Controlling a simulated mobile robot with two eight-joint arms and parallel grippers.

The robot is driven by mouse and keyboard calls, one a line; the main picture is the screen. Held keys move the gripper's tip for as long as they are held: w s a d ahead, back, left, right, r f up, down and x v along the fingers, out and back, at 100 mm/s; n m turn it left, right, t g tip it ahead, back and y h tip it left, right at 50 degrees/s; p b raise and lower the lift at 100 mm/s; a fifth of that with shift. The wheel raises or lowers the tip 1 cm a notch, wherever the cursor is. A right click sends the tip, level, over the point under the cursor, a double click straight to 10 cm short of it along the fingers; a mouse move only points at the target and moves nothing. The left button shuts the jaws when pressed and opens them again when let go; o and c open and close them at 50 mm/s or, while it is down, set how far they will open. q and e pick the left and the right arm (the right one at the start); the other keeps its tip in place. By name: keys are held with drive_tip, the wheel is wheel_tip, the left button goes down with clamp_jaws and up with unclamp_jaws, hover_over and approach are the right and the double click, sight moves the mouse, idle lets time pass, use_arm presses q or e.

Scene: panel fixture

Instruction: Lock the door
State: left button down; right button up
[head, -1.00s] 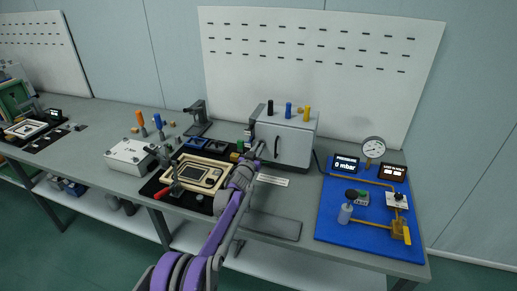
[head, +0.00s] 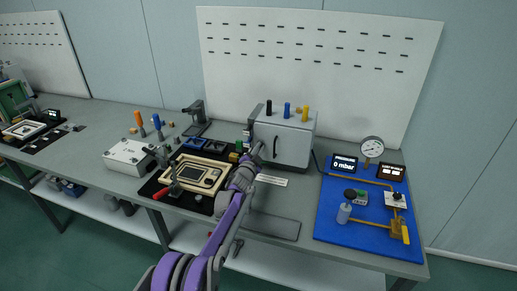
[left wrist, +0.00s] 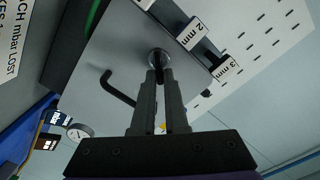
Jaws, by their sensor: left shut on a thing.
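The door is the light grey front of a cabinet (head: 292,146) at the back middle of the bench, and it looks closed. A dark bent handle (left wrist: 118,88) is on the door in the left wrist view. A round metal lock piece (left wrist: 158,57) sits near the door's edge. My left gripper (left wrist: 159,75) is shut on this piece, its fingertips against the door face and hiding part of it. In the head view my left gripper (head: 257,149) reaches the cabinet's left front side. How far the lock is turned cannot be told. My right gripper is out of view.
Black, blue and yellow pegs (head: 287,110) stand on the cabinet. A blue board (head: 330,220) with a gauge (head: 372,147) and tubing lies to the right. A framed fixture (head: 195,174) and a white box (head: 130,156) are to the left. A grey plate (head: 270,227) lies in front.

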use_arm(q)
drive_tip(key=shift+d+f+m+p, duration=0.15)
drive_tip(key=shift+m+p, duration=0.5)
drive_tip(key=shift+m, duration=1.6)
drive_tip(key=shift+d+f+m+p, duration=0.15)
drive_tip(key=shift+m+p, duration=0.45)
drive_tip(key=shift+m, duration=1.65)
drive_tip(key=shift+a+f, duration=0.1)
drive_tip(key=shift+a, duration=0.05)
drive_tip(key=c, duration=0.9)
unclamp_jaws()
drive_tip(key=shift+c, duration=0.2)
drive_tip(key=shift+s, duration=0.15)
